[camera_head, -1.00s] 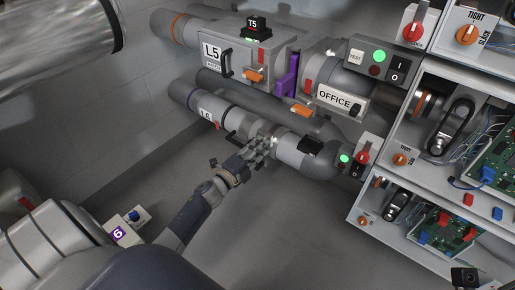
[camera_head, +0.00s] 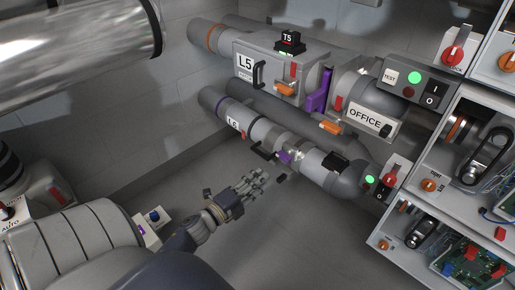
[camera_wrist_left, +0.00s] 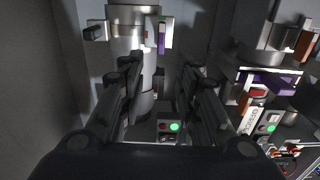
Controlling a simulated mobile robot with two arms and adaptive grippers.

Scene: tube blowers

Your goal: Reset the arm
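My left gripper (camera_head: 257,184) hangs in front of and below the lower tube marked L6 (camera_head: 262,131) in the head view, apart from it. In the left wrist view the two dark fingers of this gripper (camera_wrist_left: 157,66) stand wide apart with nothing held between them. A grey tube section with a small purple part (camera_wrist_left: 162,38) shows beyond the fingers. My right gripper is in neither view.
Above is the L5 box (camera_head: 265,75) with an orange handle and a purple lever (camera_head: 319,92). The OFFICE tube (camera_head: 366,117) and open electronics shelves (camera_head: 445,215) stand at right. Floor below the gripper (camera_head: 290,235) is clear.

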